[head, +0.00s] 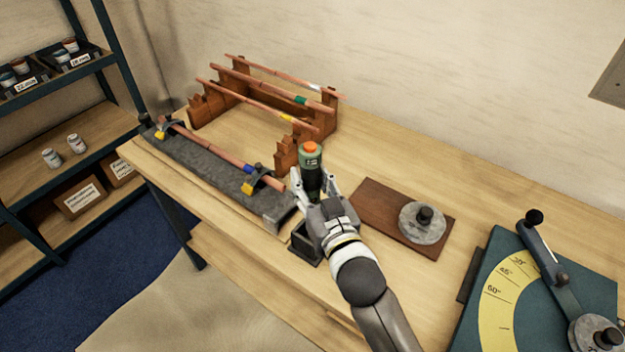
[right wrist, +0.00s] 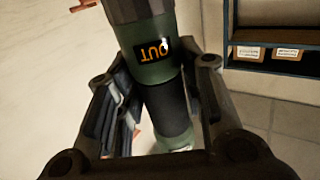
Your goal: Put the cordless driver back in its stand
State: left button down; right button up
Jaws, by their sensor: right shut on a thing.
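The cordless driver (head: 311,170) is green and black with an orange top, and stands roughly upright in my right gripper (head: 314,192). The right wrist view shows the gripper (right wrist: 155,115) shut around the driver (right wrist: 158,65), whose green body carries a dark label with orange letters. A dark square open holder (head: 304,250), which looks like the stand, sits at the table's front edge, partly hidden behind my right gripper and wrist. The driver is above and beyond it, apart from it. My left gripper is not in view.
A grey fixture (head: 215,170) with a clamped copper pipe lies to the left. A wooden rack (head: 240,95) holds several pipes behind. A brown board (head: 380,205) with a round grey weight (head: 422,222) and a teal angle plate (head: 590,275) stand to the right.

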aim_at(312, 198)
notch_tip(312, 198, down, 3)
jog(key=shift+d+r+b, duration=0.15)
jog(key=shift+r+b, duration=0.05)
jog(key=shift+b, duration=0.95)
notch_tip(312, 198, down, 2)
jog(key=shift+f+b, duration=0.15)
jog(key=shift+b, duration=0.9)
jog(key=shift+f+b, duration=2)
jog(key=shift+f, duration=1)
jog(key=o, duration=1.2)
jog(key=shift+f, duration=0.25)
jog(key=shift+s, duration=0.1)
jog(key=v, duration=1.2)
jog(key=shift+r, duration=0.25)
